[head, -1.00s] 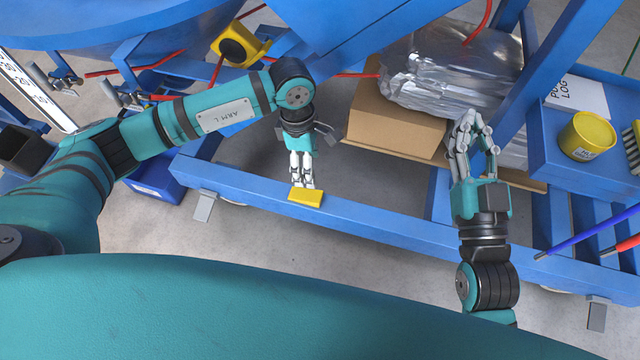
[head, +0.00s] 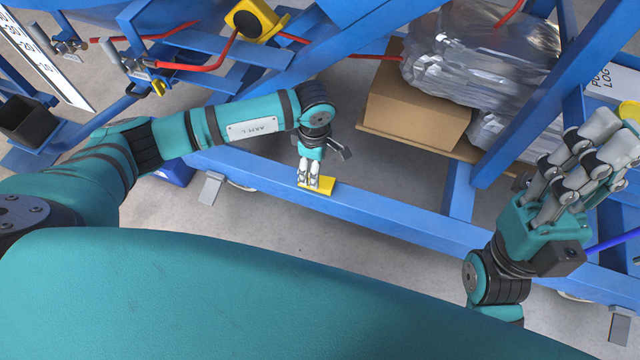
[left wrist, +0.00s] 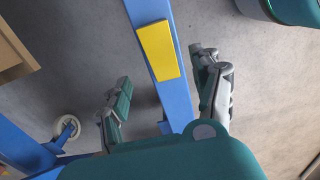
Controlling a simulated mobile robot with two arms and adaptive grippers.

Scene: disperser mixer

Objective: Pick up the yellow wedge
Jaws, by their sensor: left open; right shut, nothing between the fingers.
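The yellow wedge (head: 321,187) lies on the blue frame beam (head: 375,205) in the head view. In the left wrist view the wedge (left wrist: 158,51) lies on the same beam, ahead of the fingers and between their lines. My left gripper (head: 308,184) is open above the beam, over the wedge's left part in the head view; its fingertips (left wrist: 165,85) stand apart on both sides of the beam in the wrist view, with nothing between them. Whether they touch the wedge I cannot tell. My right gripper (head: 607,135) is shut and empty at the right, well away from the wedge.
A cardboard box (head: 418,108) and a silver foil-wrapped bundle (head: 480,65) stand behind the beam. A yellow-and-black device (head: 252,22) and red hoses (head: 215,58) are at the top left. Blue frame bars cross the back.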

